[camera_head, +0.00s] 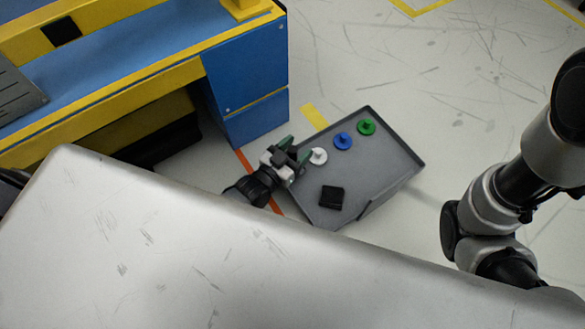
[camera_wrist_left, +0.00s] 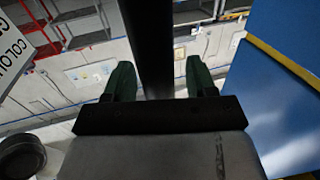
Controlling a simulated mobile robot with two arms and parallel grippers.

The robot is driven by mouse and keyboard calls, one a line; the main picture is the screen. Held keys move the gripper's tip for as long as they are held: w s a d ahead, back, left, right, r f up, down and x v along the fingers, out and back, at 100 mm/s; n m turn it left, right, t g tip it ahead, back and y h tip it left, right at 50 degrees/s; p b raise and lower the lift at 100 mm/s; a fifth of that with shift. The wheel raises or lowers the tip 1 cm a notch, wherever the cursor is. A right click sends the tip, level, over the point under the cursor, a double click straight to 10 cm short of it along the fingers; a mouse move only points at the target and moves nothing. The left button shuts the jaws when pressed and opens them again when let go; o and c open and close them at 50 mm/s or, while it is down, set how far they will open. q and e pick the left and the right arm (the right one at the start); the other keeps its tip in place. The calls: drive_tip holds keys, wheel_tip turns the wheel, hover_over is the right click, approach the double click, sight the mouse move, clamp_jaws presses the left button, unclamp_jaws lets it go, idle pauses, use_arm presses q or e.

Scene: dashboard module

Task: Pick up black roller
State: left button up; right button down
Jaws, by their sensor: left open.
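A small black blocky piece (camera_head: 332,197) lies in the lower left part of a grey tray (camera_head: 390,180) in the head view. It is the only loose black piece there, but I cannot make out a roller shape. My left gripper (camera_head: 295,149) is at the tray's left edge, up and left of the black piece and apart from it. Its green fingers are open, close to the white knob. In the left wrist view the fingers (camera_wrist_left: 160,78) are apart, with a dark upright bar (camera_wrist_left: 147,40) behind the gap; I cannot tell what it is.
White (camera_head: 319,156), blue (camera_head: 343,141) and green (camera_head: 367,126) knobs stand in a row along the tray's upper side. A blue and yellow workbench (camera_head: 245,75) is at the upper left. Open floor (camera_head: 400,65) lies beyond the tray.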

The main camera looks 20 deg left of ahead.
use_arm(q)
drive_tip(key=shift+w, duration=0.15)
drive_tip(key=shift+r, duration=0.1)
drive_tip(key=c, duration=1)
